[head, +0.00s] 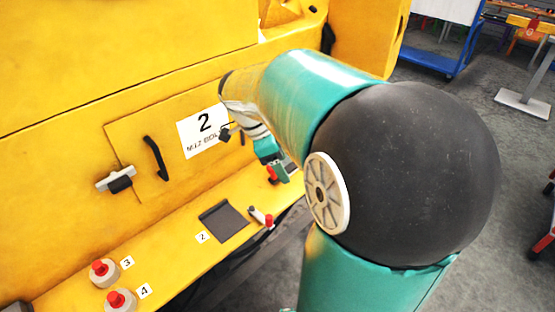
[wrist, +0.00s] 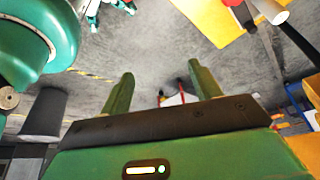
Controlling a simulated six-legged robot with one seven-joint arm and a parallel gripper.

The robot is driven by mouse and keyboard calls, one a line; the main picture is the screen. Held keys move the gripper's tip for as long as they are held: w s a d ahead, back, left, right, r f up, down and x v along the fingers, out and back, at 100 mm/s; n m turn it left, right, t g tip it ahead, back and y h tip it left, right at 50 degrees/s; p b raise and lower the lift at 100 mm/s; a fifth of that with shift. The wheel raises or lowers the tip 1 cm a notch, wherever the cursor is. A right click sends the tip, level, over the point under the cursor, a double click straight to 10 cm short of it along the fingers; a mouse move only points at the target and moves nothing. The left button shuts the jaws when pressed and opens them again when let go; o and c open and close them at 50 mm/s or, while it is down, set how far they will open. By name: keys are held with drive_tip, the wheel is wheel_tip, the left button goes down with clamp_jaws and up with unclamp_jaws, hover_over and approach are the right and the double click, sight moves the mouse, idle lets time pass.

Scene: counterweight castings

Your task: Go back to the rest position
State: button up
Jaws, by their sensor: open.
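In the head view my gripper (head: 278,165) is small and partly hidden behind my large teal and black arm. It is near the yellow ledge (head: 180,240), below the white sign marked 2 (head: 204,130). I cannot tell the exact gap between it and the ledge. Nothing shows held between the fingers.
Red-topped round pieces (head: 104,271) stand by labels 3 and 4 on the ledge. A dark pad (head: 224,221) and a red-tipped white piece (head: 261,217) lie near label 2. A black handle (head: 156,158) sticks out of the yellow panel. A blue cart (head: 440,55) stands at the back.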

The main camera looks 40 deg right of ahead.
idle(0.3)
drive_tip(key=s+a+r+n+t+y, duration=0.1)
drive_tip(key=a+n+t, duration=0.3)
drive_tip(key=a+n, duration=0.7)
drive_tip(key=s+a+r+n+t+y, duration=0.2)
drive_tip(key=s+a+n+t, duration=0.2)
drive_tip(key=a+n, duration=0.7)
drive_tip(key=shift+s+a+n+y, duration=0.3)
drive_tip(key=shift+a+n, duration=0.1)
drive_tip(key=shift+n, duration=1.3)
drive_tip(key=shift+r, duration=0.1)
